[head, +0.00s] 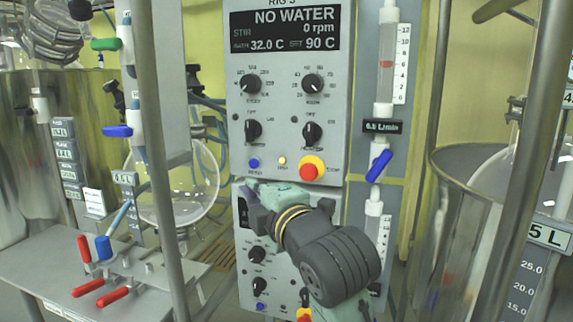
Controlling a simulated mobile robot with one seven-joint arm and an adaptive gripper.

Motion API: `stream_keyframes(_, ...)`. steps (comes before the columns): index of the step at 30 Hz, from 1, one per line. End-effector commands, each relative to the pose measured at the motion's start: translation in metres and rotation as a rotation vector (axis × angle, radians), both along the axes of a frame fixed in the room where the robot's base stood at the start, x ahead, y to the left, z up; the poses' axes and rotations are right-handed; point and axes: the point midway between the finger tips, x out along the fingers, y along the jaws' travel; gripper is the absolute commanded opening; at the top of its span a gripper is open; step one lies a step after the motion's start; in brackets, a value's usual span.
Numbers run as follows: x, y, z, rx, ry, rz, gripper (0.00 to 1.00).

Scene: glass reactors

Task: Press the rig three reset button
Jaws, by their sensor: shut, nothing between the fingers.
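The grey rig three control panel (238,110) stands upright in the middle of the head view. Its display (285,30) reads NO WATER, 0 rpm, 32.0 C and set 90 C. A small blue button (254,163) sits at its lower left; the label under it is too small to read surely, but looks like RESET. My gripper (248,188) shows as a dark shape just below the blue button, at the end of my arm. It is shut and empty, and partly hidden by my wrist. A gap shows between it and the button in the picture; the depth is unclear.
A small yellow button (282,160) and a red stop knob on yellow (312,168) sit right of the blue button. A second panel (243,285) lies below, partly behind my arm. Metal poles (152,130) and a flow tube (386,60) flank the panel.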

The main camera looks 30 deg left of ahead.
Motion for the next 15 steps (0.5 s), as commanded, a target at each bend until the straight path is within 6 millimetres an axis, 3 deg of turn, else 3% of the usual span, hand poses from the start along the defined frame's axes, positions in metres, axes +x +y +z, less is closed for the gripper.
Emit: stream_keyframes(15, 0.0038, 0.0004, -0.0020, -0.025, -0.005, -0.004, 0.00)
